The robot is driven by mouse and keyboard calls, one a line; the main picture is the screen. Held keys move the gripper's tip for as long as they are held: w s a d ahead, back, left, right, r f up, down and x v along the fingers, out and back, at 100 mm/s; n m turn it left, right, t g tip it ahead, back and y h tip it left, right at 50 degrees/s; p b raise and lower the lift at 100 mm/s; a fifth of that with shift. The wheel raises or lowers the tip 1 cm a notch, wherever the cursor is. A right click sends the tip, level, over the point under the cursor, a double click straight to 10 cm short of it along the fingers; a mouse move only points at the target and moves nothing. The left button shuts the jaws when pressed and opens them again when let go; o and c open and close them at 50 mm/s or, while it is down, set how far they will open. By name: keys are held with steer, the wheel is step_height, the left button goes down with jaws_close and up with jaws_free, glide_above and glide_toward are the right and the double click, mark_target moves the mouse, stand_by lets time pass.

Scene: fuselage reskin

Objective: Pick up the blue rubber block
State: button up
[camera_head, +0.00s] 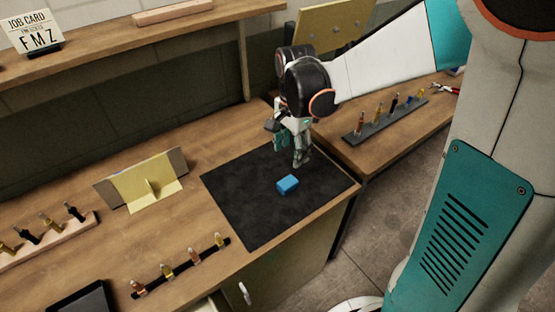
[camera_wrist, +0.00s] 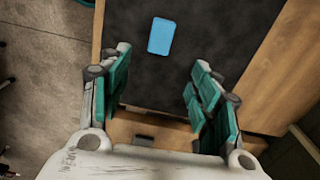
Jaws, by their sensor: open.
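The blue rubber block (camera_head: 288,184) lies on a black mat (camera_head: 245,213) on the wooden bench. It also shows in the wrist view (camera_wrist: 161,36), near the top, beyond the fingertips and between their lines. My gripper (camera_head: 291,158) points down over the mat, just behind the block in the head view. Its teal-padded fingers (camera_wrist: 160,68) are spread wide with nothing between them. The gripper is apart from the block, and nothing hides the block.
A yellow angled panel (camera_head: 145,182) stands left of the mat. A rack of several small fasteners (camera_head: 180,268) lies at the front left, and a dark tray of tools (camera_head: 385,121) is on the right bench. The mat around the block is clear.

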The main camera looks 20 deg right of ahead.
steer(key=b, duration=0.3)
glide_above(288, 182)
steer(key=f, duration=0.8)
steer(key=shift+w+d+f, duration=0.1)
steer(key=shift+d+f, duration=0.05)
steer(key=shift+d, duration=0.1)
steer(key=f, duration=0.1)
steer(key=f+b, duration=0.1)
steer(key=f, duration=0.1)
steer(key=f+b, duration=0.1)
steer(key=f, duration=0.1)
steer(key=shift+a+f, duration=0.1)
steer(key=shift+a, duration=0.2)
steer(key=c, duration=1.1)
